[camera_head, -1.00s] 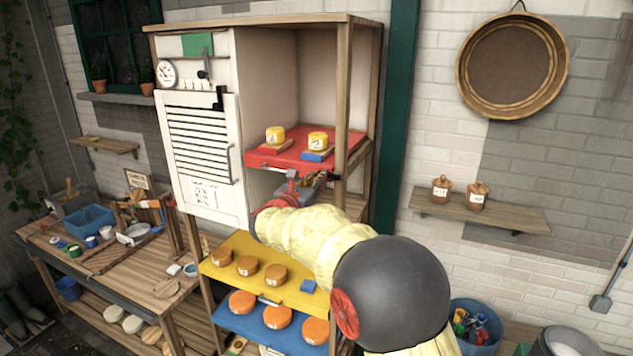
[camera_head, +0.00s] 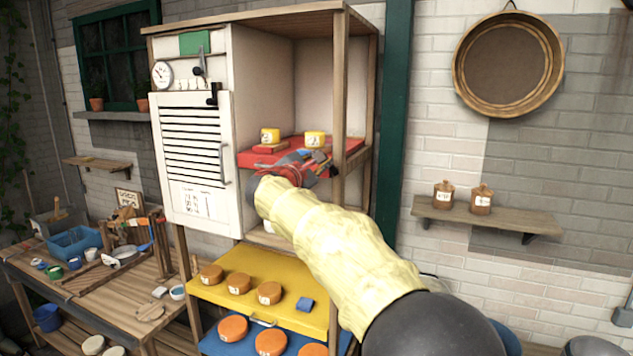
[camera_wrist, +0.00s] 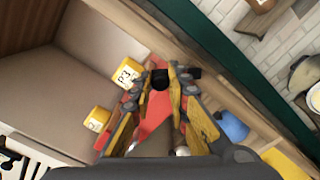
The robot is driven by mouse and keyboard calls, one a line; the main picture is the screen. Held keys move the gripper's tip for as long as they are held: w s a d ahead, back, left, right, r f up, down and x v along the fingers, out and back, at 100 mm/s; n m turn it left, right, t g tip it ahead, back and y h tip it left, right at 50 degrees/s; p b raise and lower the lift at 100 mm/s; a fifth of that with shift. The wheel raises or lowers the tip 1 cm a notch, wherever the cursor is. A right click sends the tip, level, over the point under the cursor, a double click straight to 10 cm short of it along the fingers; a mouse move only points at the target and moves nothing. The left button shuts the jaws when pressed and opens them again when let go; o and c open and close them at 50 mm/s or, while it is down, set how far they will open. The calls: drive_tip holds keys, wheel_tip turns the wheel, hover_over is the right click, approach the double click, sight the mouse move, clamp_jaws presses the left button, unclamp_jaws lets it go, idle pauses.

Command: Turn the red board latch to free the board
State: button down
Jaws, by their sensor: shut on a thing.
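The red board (camera_head: 345,150) is in the upper opening of the cabinet, with two yellow tubs (camera_head: 270,136) (camera_head: 315,139) on it. It also shows in the wrist view, in part, behind my fingers. My gripper (camera_head: 318,168) is at the board's front edge, towards the right post. In the wrist view my gripper (camera_wrist: 161,88) has its yellow fingers on either side of a small black piece, the latch (camera_wrist: 160,79), and is shut on it. In the head view the gripper and arm largely hide the latch, so its angle cannot be told there.
The wooden post (camera_head: 340,100) stands close to the right of my gripper. Below are a yellow board (camera_head: 240,309) with orange rounds and a blue board (camera_head: 210,346). The white slatted door (camera_head: 196,150) is at the left. A wall shelf (camera_head: 490,217) holds two jars.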

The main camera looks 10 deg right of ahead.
drive_tip(key=d+m+b, duration=0.1)
drive_tip(key=m+b, duration=0.1)
drive_tip(key=b, duration=0.1)
drive_tip(key=s+m+b, duration=0.1)
drive_tip(key=m+b, duration=0.2)
drive_tip(key=d+m+b, duration=0.1)
drive_tip(key=m+b, duration=0.2)
drive_tip(key=shift+s+d+r, duration=0.3)
drive_tip(key=shift+s+r, duration=0.1)
drive_tip(key=shift+b, duration=0.3)
drive_tip(key=c, duration=1.7)
unclamp_jaws()
drive_tip(key=shift+s+r, duration=0.1)
drive_tip(key=v, duration=1.2)
